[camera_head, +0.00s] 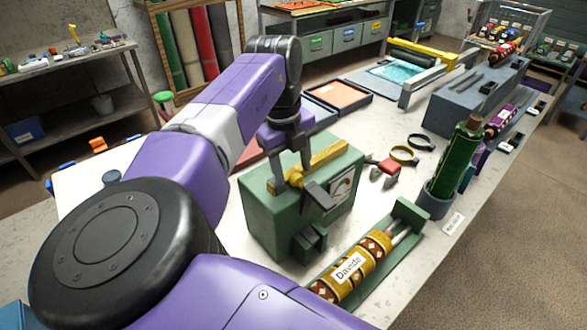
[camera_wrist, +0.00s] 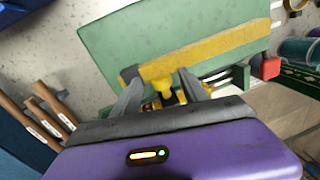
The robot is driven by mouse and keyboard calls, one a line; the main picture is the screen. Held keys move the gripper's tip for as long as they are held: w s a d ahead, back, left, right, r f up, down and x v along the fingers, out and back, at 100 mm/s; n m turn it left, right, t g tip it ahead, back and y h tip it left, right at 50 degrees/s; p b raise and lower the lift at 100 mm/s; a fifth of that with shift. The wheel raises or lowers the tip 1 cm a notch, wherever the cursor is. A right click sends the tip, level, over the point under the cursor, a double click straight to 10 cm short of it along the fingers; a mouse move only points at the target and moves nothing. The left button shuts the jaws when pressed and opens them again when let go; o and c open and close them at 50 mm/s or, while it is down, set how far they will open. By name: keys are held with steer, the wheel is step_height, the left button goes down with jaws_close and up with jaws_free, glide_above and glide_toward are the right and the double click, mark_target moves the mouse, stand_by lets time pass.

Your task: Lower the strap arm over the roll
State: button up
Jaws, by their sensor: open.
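A green box-shaped machine (camera_head: 262,211) stands on the bench with a yellow arm (camera_head: 326,158) lying across its top; I take this as the strap arm. The yellow arm (camera_wrist: 222,46) and green top (camera_wrist: 150,32) also fill the upper wrist view. My gripper (camera_head: 290,172) is over the arm's near end, fingers pointing down. In the wrist view my gripper (camera_wrist: 160,84) is open, its fingers apart on either side of a yellow knob; contact cannot be told. A patterned roll labelled "Davide" (camera_head: 349,268) lies in a green cradle (camera_head: 405,217) in front of the machine.
A red-handled tool (camera_head: 386,167) and ring-shaped items (camera_head: 404,155) lie right of the machine. A grey block (camera_head: 470,100) and shallow trays (camera_head: 340,95) stand farther back.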

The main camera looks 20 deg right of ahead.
steer(key=shift+d+f, duration=0.15)
steer(key=shift+f, duration=0.75)
jaws_close()
stand_by(0.8)
